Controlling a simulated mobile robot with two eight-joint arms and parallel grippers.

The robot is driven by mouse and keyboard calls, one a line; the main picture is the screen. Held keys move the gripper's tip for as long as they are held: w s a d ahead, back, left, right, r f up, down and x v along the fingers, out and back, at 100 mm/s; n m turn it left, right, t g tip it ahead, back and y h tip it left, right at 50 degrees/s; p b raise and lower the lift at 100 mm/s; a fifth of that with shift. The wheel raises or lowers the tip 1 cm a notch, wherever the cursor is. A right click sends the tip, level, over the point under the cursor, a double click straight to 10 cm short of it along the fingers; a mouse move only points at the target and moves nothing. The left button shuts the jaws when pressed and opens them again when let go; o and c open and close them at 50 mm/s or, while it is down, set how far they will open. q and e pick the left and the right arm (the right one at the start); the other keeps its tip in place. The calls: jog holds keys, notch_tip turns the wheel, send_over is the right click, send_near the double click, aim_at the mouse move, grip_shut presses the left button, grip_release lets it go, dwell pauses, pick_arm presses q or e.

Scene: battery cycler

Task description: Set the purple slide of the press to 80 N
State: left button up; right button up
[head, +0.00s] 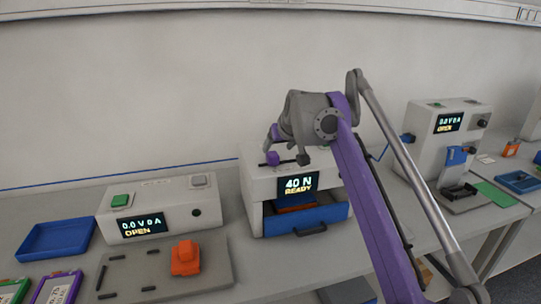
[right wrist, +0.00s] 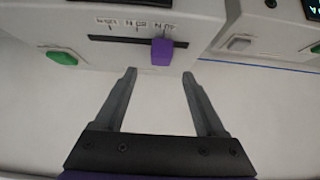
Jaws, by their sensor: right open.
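The press (head: 262,186) stands in the middle of the bench, with its display (head: 298,184) reading 40 N READY. Its purple slide (head: 273,158) is on top; it also shows in the right wrist view (right wrist: 161,52), in a dark slot (right wrist: 110,39). There the slide is toward the slot's right end, below the rightmost of the upside-down labels (right wrist: 136,24). My right gripper (head: 288,150) is above the press. My left gripper is not in view.
The press's blue drawer (head: 308,220) is pulled out, with something orange inside. A green button (right wrist: 62,57) is on the press top. A tester (head: 160,207) with a grey plate and orange piece (head: 186,258) is left; another machine (head: 440,145) is right.

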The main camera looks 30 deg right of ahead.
aim_at(273, 154)
jog(key=x, duration=0.7)
jog(key=shift+w+f, duration=0.3)
grip_shut()
dwell(1.0)
